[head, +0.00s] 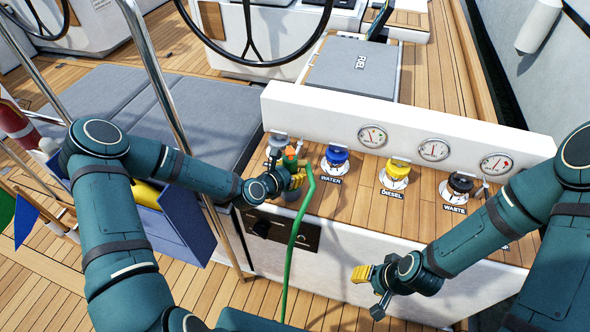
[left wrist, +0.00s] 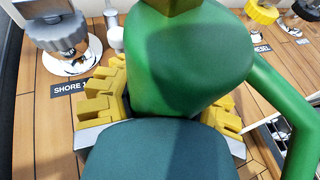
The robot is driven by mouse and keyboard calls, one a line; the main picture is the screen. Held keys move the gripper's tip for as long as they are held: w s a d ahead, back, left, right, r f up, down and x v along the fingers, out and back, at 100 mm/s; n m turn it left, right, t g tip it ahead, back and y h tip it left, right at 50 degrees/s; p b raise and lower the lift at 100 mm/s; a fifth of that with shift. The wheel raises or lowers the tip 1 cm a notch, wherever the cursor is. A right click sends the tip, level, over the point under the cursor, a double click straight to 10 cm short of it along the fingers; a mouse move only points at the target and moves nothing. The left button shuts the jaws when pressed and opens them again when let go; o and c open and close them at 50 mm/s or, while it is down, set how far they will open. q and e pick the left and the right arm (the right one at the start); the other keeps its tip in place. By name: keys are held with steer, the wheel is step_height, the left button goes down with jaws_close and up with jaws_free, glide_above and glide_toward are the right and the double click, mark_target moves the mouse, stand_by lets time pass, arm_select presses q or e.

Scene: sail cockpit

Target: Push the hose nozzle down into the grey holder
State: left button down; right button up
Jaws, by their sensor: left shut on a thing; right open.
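The green nozzle (left wrist: 190,50) fills the middle of the left wrist view, between the yellow finger pads of my left gripper (left wrist: 162,108). In the head view my left gripper (head: 291,181) is shut on it above the left end of the wooden counter, with an orange tip showing. The green hose (head: 297,232) arcs from it down the counter's front. A grey-topped fitting (head: 278,139) stands just behind; in the left wrist view it sits by a SHORE label, apart from the nozzle. I cannot make out the grey holder for certain. My right gripper (head: 368,291) is open and empty before the counter.
Blue (head: 336,155), yellow (head: 397,169) and black (head: 460,184) capped deck fittings stand along the counter (head: 362,205). A white gauge panel (head: 403,142) rises behind them. A steel rail and a blue bin (head: 183,215) are at left.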

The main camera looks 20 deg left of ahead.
arm_select(q)
steer(key=shift+f+b, duration=0.3)
steer(key=shift+f, duration=0.05)
steer(key=c, duration=0.8)
jaws_free()
steer(key=p+v, duration=0.4)
steer(key=v, duration=0.7)
stand_by(0.4)
